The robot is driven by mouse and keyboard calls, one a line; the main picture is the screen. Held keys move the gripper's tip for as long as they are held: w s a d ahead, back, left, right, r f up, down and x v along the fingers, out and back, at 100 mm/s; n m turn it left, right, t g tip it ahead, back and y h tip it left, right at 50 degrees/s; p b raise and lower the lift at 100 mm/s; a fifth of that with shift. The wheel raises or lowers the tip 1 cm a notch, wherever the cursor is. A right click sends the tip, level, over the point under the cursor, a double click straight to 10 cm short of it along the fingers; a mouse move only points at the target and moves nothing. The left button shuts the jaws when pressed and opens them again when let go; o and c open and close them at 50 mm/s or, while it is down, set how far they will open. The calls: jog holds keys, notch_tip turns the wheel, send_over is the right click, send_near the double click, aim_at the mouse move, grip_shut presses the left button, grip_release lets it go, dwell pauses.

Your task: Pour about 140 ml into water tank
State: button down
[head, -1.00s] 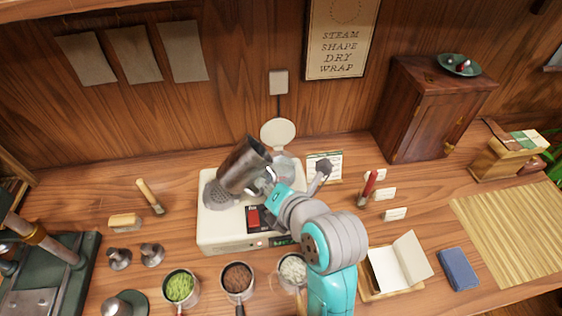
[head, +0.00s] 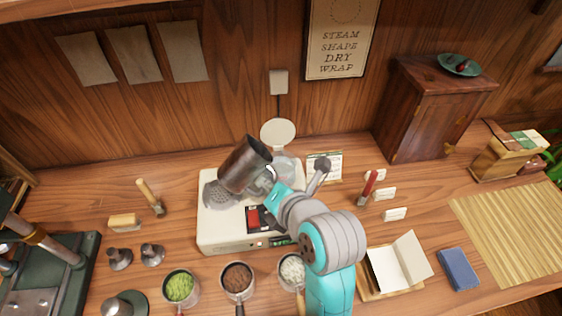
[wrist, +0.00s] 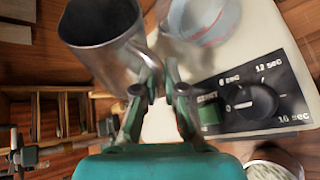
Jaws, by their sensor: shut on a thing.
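My gripper (head: 273,184) is shut on the handle of a dark metal jug (head: 243,168) and holds it tilted above the cream steamer. The jug also shows in the wrist view (wrist: 112,55), its mouth towards the top and its handle between my fingers (wrist: 166,90). The clear water tank (head: 287,167) is at the back right of the steamer, just right of the jug, and partly hidden by it and my arm. Its round lid (head: 278,132) stands open behind it. The tank is at the top of the wrist view (wrist: 205,20). No stream of water can be made out.
The steamer (head: 215,228) has a perforated steam plate (head: 217,195), a red switch and a dial (wrist: 250,103). Pots of green (head: 180,287), brown (head: 237,278) and white (head: 292,270) stuff stand in front. A small card (head: 325,166) stands right of the tank.

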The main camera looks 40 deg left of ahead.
aim_at(253, 180)
jog(key=shift+r, duration=0.2)
jog(key=shift+s+a+r+n+t+h, duration=0.1)
jog(key=shift+n+t+h, duration=0.4)
jog(key=shift+n+t, duration=0.3)
jog(key=s+n+t, duration=0.1)
jog(key=s+r+n+t+h, duration=0.1)
jog(key=shift+a+t, duration=0.4)
jog(key=shift+s+a+n+t, duration=0.2)
jog(key=shift+s+n+t, duration=0.35)
jog(key=shift+t, duration=0.25)
